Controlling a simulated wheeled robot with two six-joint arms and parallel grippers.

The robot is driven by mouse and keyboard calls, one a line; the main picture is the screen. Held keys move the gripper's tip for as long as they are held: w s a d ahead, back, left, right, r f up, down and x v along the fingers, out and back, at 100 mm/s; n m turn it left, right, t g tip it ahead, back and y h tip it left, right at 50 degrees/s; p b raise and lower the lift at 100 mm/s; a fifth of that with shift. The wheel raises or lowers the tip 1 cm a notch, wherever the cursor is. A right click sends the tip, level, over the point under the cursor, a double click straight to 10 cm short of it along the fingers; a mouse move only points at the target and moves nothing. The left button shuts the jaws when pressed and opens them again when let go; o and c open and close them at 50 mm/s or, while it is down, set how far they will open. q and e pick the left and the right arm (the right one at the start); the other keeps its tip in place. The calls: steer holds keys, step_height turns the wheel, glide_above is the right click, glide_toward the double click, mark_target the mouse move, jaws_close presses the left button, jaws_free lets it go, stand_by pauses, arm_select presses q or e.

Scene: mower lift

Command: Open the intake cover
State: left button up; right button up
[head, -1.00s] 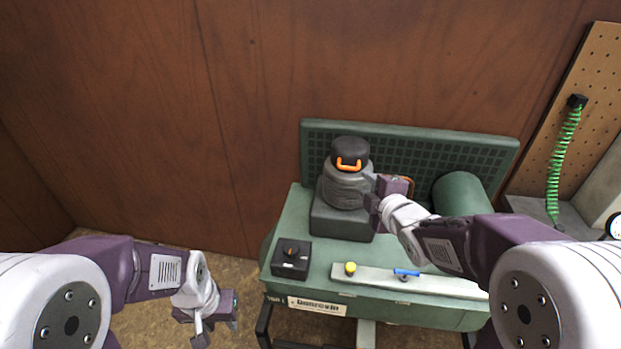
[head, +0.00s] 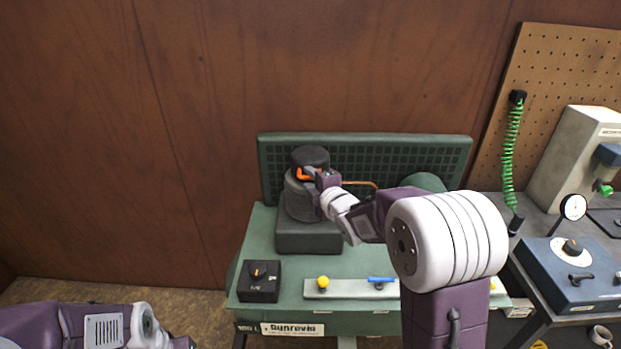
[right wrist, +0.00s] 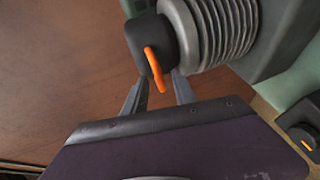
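The intake cover is a black cap (head: 310,157) with an orange handle (head: 304,174), on top of a grey ribbed intake housing (head: 299,196). The cap (right wrist: 150,42) and the orange handle (right wrist: 154,66) also show in the right wrist view. My right gripper (head: 313,176) is at the handle. In the right wrist view its two fingers (right wrist: 158,88) stand apart, with the handle between them and a gap visible. The cap sits on the housing. My left arm is low at the bottom left; its gripper (head: 182,343) is mostly cut off by the frame edge.
The green mower deck (head: 262,225) carries a black knob box (head: 259,283), a yellow knob (head: 323,282) and a blue lever (head: 381,280). A green grille panel (head: 420,150) stands behind. At right are a pegboard (head: 560,70), a green coiled hose (head: 512,140) and a blue gauge box (head: 570,275).

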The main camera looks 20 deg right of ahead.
steer(key=shift+w+a, duration=0.1)
steer(key=shift+w, duration=0.1)
jaws_close()
steer(key=shift+f, duration=0.1)
stand_by(1.2)
